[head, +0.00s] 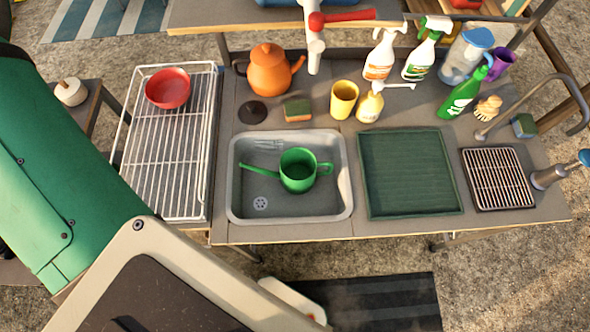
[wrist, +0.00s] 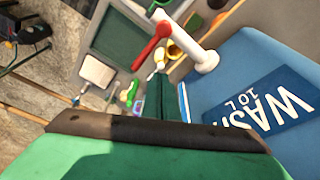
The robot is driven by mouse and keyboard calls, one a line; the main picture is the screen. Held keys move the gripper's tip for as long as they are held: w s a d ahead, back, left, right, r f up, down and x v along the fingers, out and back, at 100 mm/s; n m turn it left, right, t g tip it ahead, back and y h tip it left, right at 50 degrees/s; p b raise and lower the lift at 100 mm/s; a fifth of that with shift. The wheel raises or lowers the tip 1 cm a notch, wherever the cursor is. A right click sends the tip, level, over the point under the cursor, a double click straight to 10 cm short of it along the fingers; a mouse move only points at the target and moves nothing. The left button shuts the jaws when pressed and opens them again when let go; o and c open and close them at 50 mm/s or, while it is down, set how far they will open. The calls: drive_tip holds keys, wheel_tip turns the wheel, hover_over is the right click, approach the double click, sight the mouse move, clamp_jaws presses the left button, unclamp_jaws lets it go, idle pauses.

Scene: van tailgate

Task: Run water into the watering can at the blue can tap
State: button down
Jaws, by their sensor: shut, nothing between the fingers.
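The green watering can (head: 299,170) stands upright in the grey sink (head: 235,205), its spout to the left and its handle to the right. The blue can (head: 285,2) is cut off at the top of the head view; its blue side with "WASH 10 L" fills the right of the wrist view (wrist: 235,60). Its white tap (head: 314,52) has a red lever (head: 345,15), and both show in the wrist view, tap (wrist: 204,60), lever (wrist: 150,45). No water stream is visible. My gripper (wrist: 162,82) is shut and empty, near the tap and lever in the wrist view; contact cannot be told.
An orange kettle (head: 268,70), sponge (head: 297,109), yellow cup (head: 343,99) and several spray bottles stand behind the sink. A wire rack (head: 150,150) with a red bowl (head: 167,88) is left.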

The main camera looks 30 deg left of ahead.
drive_tip(key=shift+s+x, duration=0.25)
drive_tip(key=shift+x, duration=0.8)
drive_tip(key=shift+s+x, duration=0.2)
drive_tip(key=shift+x, duration=0.85)
drive_tip(key=shift+d+f, duration=0.1)
drive_tip(key=shift+s+d, duration=1.55)
drive_tip(key=shift+s, duration=1.75)
wheel_tip(320, 180, up, 5)
drive_tip(key=shift+w+a+f, duration=0.1)
drive_tip(key=shift+w+f, duration=0.05)
drive_tip(key=shift+w, duration=0.05)
drive_tip(key=shift+s, duration=0.1)
drive_tip(key=shift+s+a, duration=0.3)
drive_tip(key=shift+s, duration=0.65)
drive_tip(key=shift+s+a, duration=0.3)
drive_tip(key=shift+s, duration=0.65)
drive_tip(key=shift+s+a, duration=0.3)
drive_tip(key=shift+s, duration=0.6)
